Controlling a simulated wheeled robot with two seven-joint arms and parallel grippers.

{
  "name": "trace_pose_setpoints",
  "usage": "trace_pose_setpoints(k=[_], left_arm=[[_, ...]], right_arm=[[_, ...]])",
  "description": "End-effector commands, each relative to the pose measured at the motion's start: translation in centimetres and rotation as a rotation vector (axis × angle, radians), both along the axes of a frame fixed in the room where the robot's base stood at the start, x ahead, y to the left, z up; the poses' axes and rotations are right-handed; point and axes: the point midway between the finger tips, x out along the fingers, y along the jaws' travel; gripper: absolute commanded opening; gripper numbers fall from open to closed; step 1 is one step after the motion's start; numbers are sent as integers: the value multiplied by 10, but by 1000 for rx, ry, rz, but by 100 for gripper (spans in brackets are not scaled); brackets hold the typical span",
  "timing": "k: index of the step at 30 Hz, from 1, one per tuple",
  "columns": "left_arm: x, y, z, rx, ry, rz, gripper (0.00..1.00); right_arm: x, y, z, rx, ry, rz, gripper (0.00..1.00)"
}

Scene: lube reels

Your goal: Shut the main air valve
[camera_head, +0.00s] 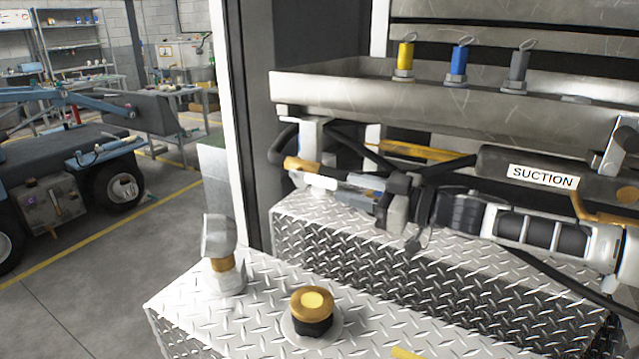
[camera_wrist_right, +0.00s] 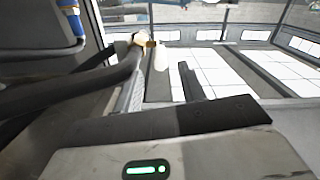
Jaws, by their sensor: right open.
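No part in view is labelled as the main air valve. A brass-coloured fitting (camera_head: 301,164) with a pale metal piece (camera_head: 345,188) beside it lies under the tray at the left end of the hose line, and may be that valve. A small brass and white part also shows in the right wrist view (camera_wrist_right: 150,44). My right gripper (camera_head: 408,212) comes in from the right, just right of the pale piece, and is open. Whether it touches anything cannot be told. In the wrist view a dark finger (camera_wrist_right: 190,82) shows. My left gripper is not in view.
Black hoses cross close behind the gripper, near a dark cylinder with a SUCTION label (camera_head: 543,177). A metal tray (camera_head: 440,108) with yellow, blue and grey fittings hangs above. Below are diamond-plate steps (camera_head: 400,290), a brass-topped knob (camera_head: 312,304) and a metal post (camera_head: 220,250).

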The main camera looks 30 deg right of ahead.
Motion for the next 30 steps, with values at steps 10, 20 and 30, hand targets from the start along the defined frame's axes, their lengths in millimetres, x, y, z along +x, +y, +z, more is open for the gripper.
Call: trace_pose_setpoints(k=[10,20,30], left_arm=[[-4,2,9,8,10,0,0],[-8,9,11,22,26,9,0],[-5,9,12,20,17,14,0]], right_arm=[[29,17,6,5,-3,0,41],[60,36,3,2,-1,0,41],[65,39,1,0,0,2,41]])
